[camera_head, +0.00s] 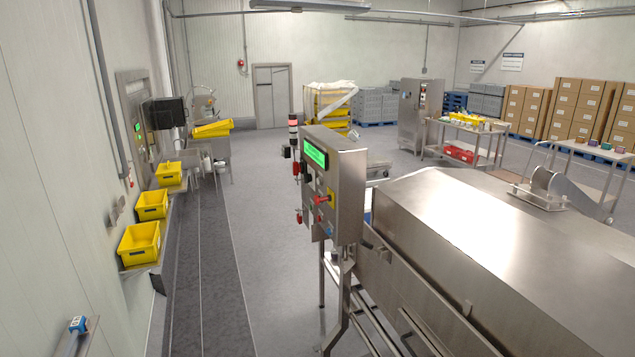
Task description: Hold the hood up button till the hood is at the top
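A steel control box (349,196) stands on a post at the near end of the machine. Its face has a lit green display (316,153), a red rotary handle on a yellow plate (331,199), and several small buttons and switches. A blue button (330,230) shows low on the face. The face is seen at a steep angle, so I cannot read which button is hood up. The large steel hood (480,225) lies over the conveyor tunnel at right and looks lowered. My gripper is not in view.
Steel legs and rails stand below the control box. A signal tower (293,135) with a red light rises behind it. Yellow bins (140,243) line the left wall. The grey floor (265,240) left of the machine is clear. Carts and stacked cartons (580,110) stand far right.

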